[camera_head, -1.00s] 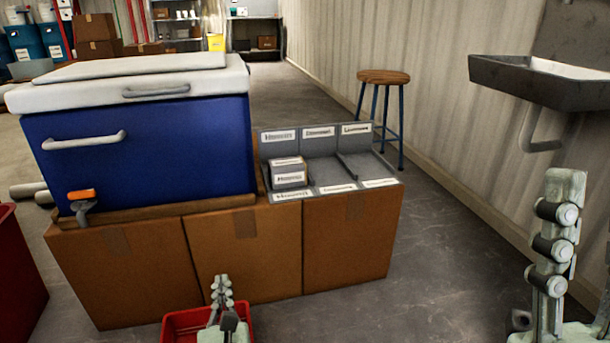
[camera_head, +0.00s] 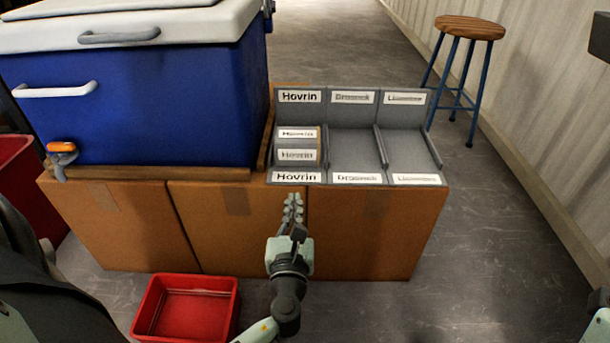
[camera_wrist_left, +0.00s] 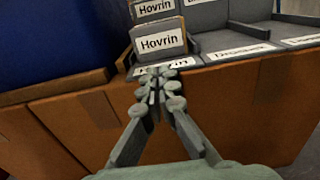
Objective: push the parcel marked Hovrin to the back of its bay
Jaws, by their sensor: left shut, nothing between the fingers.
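The parcel marked Hovrin (camera_head: 297,159) is a small box with white labels on its top and front. It sits in the left bay of a grey three-bay rack (camera_head: 358,150), close behind the front lip. The bay's lip and back panel also read Hovrin. The wrist view shows the parcel (camera_wrist_left: 158,52) just beyond my fingertips. My left gripper (camera_head: 293,198) is shut and empty, in front of and below the lip in the picture, apart from the parcel. Its fingertips (camera_wrist_left: 160,78) partly cover the lip label in the wrist view. My right gripper is out of view.
The rack's middle and right bays are empty. A blue cooler (camera_head: 140,105) with a white lid stands close on the left. Cardboard boxes (camera_head: 365,235) support both. A red bin (camera_head: 188,305) is on the floor below. A stool (camera_head: 470,30) stands behind on the right.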

